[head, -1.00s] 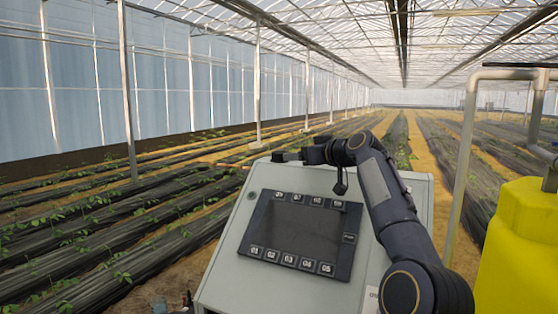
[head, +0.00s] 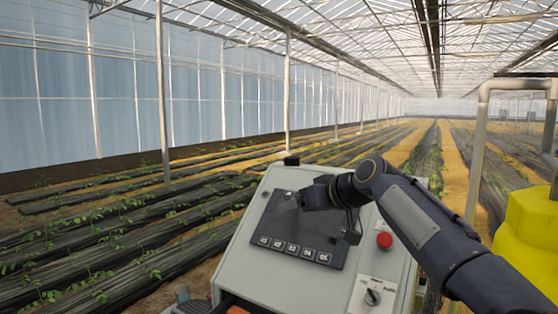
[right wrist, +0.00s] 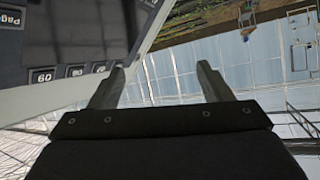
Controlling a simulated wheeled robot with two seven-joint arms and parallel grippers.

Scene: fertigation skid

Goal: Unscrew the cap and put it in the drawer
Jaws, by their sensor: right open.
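A small black cap (head: 291,160) sits on the top edge of the grey control cabinet (head: 350,272), at its back left. My right gripper (head: 287,201) is in front of the cabinet's dark screen panel, lower than the cap and apart from it. Its fingers are faint against the panel in the head view. In the right wrist view the gripper (right wrist: 161,84) is open, with nothing between its fingers. An orange-edged opening, perhaps the drawer (head: 233,306), shows at the bottom of the head view, mostly cut off. I cannot make out my left gripper.
The dark screen panel (head: 285,246) has a row of numbered buttons. A red button (head: 384,241) and a rotary switch (head: 373,297) are on the cabinet's right. A yellow tank (head: 530,235) and a pipe frame (head: 480,150) stand at right. Planted rows lie behind.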

